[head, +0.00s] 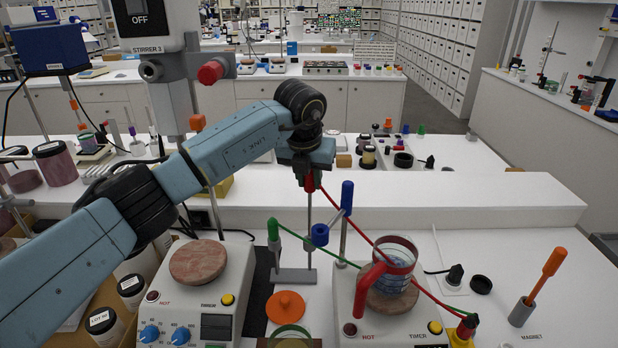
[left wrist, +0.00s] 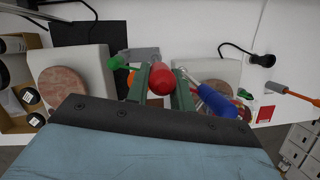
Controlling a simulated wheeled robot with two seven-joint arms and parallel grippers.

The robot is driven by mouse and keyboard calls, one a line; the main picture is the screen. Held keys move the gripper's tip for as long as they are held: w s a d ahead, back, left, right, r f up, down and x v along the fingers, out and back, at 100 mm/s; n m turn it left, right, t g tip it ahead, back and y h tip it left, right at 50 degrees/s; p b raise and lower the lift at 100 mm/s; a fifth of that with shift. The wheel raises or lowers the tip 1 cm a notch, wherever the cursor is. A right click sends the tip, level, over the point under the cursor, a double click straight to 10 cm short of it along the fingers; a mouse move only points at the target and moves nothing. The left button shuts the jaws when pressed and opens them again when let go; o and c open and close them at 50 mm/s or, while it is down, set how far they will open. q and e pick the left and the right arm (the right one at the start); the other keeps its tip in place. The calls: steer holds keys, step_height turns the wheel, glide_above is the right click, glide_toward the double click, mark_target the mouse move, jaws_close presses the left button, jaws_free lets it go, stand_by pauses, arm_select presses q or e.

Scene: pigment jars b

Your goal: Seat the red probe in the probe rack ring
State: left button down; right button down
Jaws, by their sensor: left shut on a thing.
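My left gripper (head: 308,162) is at the upper middle of the head view, shut on the red probe (head: 309,183), whose red top sticks out just below it. In the left wrist view the rounded red end (left wrist: 162,78) sits between the two green fingers. A thin grey rod (head: 309,225) runs down below it; I cannot tell whether it is the probe's stem or part of the stand. Below is a grey stand base (head: 293,276). A blue ring-like part (head: 319,235) is just right of the rod, with a blue probe (head: 347,196) beside it. I cannot tell which part is the rack ring.
A green-topped probe (head: 273,230) stands to the left. Red and green leads slope down right past a glass beaker (head: 398,255) on the right hotplate (head: 350,300). The left hotplate (head: 220,300) is empty. An orange-handled tool (head: 548,268) stands at right.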

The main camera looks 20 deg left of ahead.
arm_select(q)
steer(key=shift+f+b, duration=0.8)
steer(key=shift+f, duration=0.3)
stand_by(0.5)
step_height(320, 180, down, 12)
steer(key=b, duration=0.8)
steer(key=shift+f, duration=0.2)
stand_by(3.5)
steer(key=c, duration=1.1)
jaws_free()
steer(key=shift+c, duration=0.2)
steer(key=shift+r, duration=0.1)
steer(key=b+v, duration=0.1)
steer(key=v, duration=1.2)
